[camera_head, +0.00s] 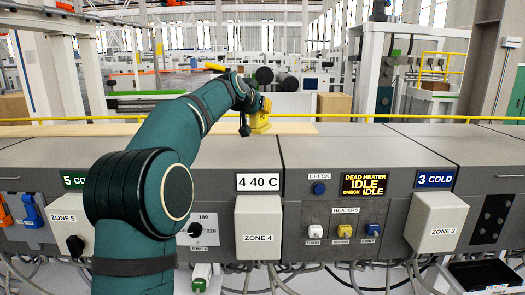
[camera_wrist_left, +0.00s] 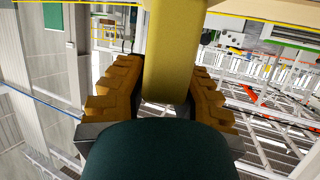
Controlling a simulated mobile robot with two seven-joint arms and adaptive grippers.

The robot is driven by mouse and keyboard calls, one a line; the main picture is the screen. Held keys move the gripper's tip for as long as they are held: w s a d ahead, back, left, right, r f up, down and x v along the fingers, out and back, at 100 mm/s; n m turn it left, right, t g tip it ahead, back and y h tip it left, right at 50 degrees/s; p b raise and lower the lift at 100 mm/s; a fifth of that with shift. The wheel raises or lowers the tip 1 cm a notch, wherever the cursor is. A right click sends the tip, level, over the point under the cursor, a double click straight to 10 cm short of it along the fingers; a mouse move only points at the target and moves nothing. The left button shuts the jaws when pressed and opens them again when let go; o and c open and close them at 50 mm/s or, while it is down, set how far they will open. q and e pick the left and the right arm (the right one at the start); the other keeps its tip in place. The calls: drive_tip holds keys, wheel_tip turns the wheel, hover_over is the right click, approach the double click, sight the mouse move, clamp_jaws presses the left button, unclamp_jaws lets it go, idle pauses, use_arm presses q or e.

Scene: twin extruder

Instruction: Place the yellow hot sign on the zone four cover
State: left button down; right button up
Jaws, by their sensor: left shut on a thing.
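My left gripper (camera_head: 259,118) is over the back of the grey machine housing, right of the picture's middle-left. In the left wrist view its orange ridged fingers (camera_wrist_left: 155,95) are shut on a yellow piece, the hot sign (camera_wrist_left: 174,45). The sign's lettering is not visible. In the head view the sign is hard to tell apart from the fingers. The grey zone four cover (camera_head: 240,152) is the sloped housing section above the "4 40 C" display (camera_head: 258,182). The gripper is above and behind its top edge; contact cannot be told. My right gripper is not in view.
A white "ZONE 4" box (camera_head: 258,226) juts from the front below the display. A dial (camera_head: 196,229) is left of it. A heater panel (camera_head: 343,230) and a "3 COLD" display (camera_head: 435,179) are to the right. Cables hang below. The housing top to the right is clear.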

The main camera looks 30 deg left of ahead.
sight(258, 127)
use_arm(q)
drive_tip(key=f, duration=0.2)
drive_tip(key=s+f, duration=0.1)
drive_tip(key=f, duration=0.1)
drive_tip(key=shift+f+b, duration=0.3)
drive_tip(key=shift+f, duration=0.1)
drive_tip(key=shift+w+f, duration=0.25)
drive_tip(key=shift+f, duration=0.45)
drive_tip(key=shift+s+f+b, duration=0.2)
drive_tip(key=shift+f+b, duration=0.2)
drive_tip(key=shift+f, duration=0.95)
drive_tip(key=shift+w, duration=0.15)
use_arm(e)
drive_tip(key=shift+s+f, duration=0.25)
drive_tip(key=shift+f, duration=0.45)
use_arm(q)
drive_tip(key=shift+f, duration=0.15)
drive_tip(key=c, duration=0.9)
unclamp_jaws()
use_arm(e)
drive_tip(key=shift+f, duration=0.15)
